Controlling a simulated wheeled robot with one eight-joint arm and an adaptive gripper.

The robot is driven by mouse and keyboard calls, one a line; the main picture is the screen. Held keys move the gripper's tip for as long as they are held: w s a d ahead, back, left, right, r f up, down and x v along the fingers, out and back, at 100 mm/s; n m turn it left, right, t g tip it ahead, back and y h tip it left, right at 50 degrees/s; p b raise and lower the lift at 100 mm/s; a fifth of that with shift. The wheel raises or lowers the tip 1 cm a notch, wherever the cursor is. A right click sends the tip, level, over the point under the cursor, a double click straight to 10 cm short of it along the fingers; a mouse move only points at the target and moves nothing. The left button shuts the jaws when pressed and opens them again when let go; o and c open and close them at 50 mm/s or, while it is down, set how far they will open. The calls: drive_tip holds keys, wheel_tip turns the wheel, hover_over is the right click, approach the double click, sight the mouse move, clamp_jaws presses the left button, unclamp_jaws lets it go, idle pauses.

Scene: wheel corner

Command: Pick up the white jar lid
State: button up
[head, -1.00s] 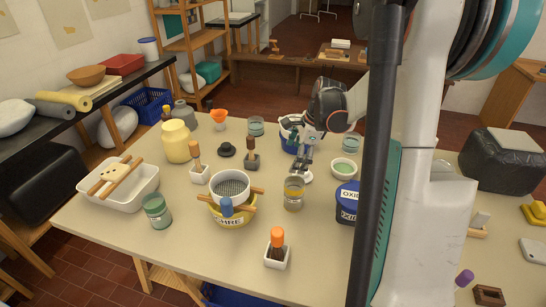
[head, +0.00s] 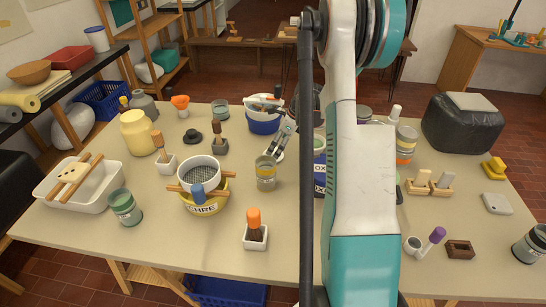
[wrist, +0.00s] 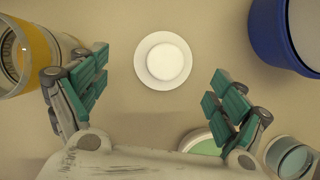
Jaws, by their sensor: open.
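The white jar lid (wrist: 163,60) lies flat on the table, a round disc with a raised middle, fully visible in the wrist view. In the head view its pale edge (head: 276,156) shows just below my gripper (head: 283,140). In the wrist view my gripper (wrist: 158,78) is open and empty. Its two green-padded fingers are spread to the left and right, with the lid between and a little ahead of them in the picture. The fingers do not touch the lid. I cannot tell the exact height above the table.
A glass jar with a yellow band (wrist: 22,55) stands close by the left finger. A blue bucket (wrist: 281,38) is at the upper right. A green-filled bowl (wrist: 203,142) and a glass jar (wrist: 290,157) are near the right finger. The table around the lid is bare.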

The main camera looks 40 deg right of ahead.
sight(273, 153)
drive_tip(key=shift+w+d+b+x, duration=0.15)
drive_tip(key=shift+b+x, duration=0.5)
drive_tip(key=shift+x, duration=0.7)
drive_tip(key=shift+w+d+b+x, duration=0.15)
drive_tip(key=shift+b+x, duration=0.45)
drive_tip(key=shift+x, duration=0.75)
drive_tip(key=shift+r, duration=0.1)
drive_tip(key=shift+c, duration=0.6)
drive_tip(key=shift+a, duration=0.1)
drive_tip(key=c, duration=0.9)
